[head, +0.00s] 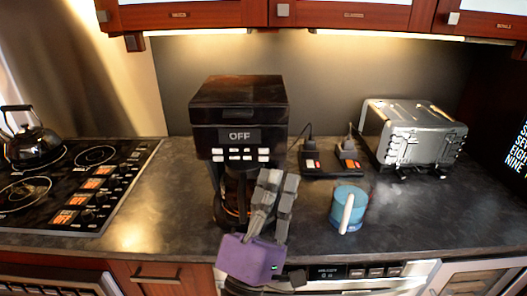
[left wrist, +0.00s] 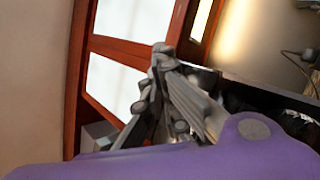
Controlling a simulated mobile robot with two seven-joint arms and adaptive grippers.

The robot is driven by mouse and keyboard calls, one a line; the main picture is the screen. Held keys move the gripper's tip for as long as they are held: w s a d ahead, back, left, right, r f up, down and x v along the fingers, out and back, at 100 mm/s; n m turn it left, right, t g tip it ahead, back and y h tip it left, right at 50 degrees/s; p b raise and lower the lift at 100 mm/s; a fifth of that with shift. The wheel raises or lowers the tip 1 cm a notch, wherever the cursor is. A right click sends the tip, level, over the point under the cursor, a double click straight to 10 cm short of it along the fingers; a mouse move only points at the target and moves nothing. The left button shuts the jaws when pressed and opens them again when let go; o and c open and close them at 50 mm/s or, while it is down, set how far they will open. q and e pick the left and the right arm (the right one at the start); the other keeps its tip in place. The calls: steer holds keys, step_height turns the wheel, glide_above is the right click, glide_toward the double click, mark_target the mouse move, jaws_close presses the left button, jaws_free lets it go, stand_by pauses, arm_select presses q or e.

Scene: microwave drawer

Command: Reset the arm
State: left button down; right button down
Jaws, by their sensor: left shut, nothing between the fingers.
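My left gripper (head: 276,190) has a purple body and grey fingers. In the head view it is raised in front of the black coffee maker (head: 238,105), with its fingers pointing up and covering part of the carafe area. The left wrist view also shows the gripper's fingers (left wrist: 160,62), shut with nothing between them. Whether the fingers touch the coffee maker cannot be told. My right gripper is not in view.
A blue cup (head: 349,207) with a white handle stands right of the gripper. A toaster (head: 411,135) is at the right, a stovetop (head: 75,180) with a black kettle (head: 33,146) at the left. Cabinets (head: 195,14) hang above. The counter between stovetop and coffee maker is clear.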

arm_select(q)
step_height(320, 180, down, 14)
steer(key=w+r+m+g+y, duration=0.1)
steer(key=w+m+g, duration=0.3)
steer(key=m, duration=0.7)
steer(key=s+a+f+m+g+y+p, duration=0.1)
steer(key=s+a+f+m+g+y, duration=0.2)
steer(key=f, duration=0.5)
steer(key=s+a+f+m+g+y+p, duration=0.1)
steer(key=s+a+f+g, duration=0.2)
steer(key=f, duration=0.5)
steer(key=s+a+f+g+y, duration=0.1)
steer(key=s+a+f+g, duration=0.1)
steer(key=s+a+f, duration=0.3)
steer(key=s+a+f+g+y+p, duration=0.1)
steer(key=s+a+f, duration=0.4)
steer(key=s, duration=0.6)
steer(key=s+a+f+m+g+y, duration=0.1)
steer(key=s+a+f+g+y, duration=0.1)
steer(key=s+a+f, duration=0.3)
steer(key=s+f, duration=0.3)
steer(key=shift+s+a+g+y, duration=0.25)
steer(key=shift+g+y, duration=0.05)
steer(key=shift+y, duration=0.1)
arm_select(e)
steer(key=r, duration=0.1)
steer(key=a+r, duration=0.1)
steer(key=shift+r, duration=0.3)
arm_select(q)
steer(key=shift+f, duration=0.1)
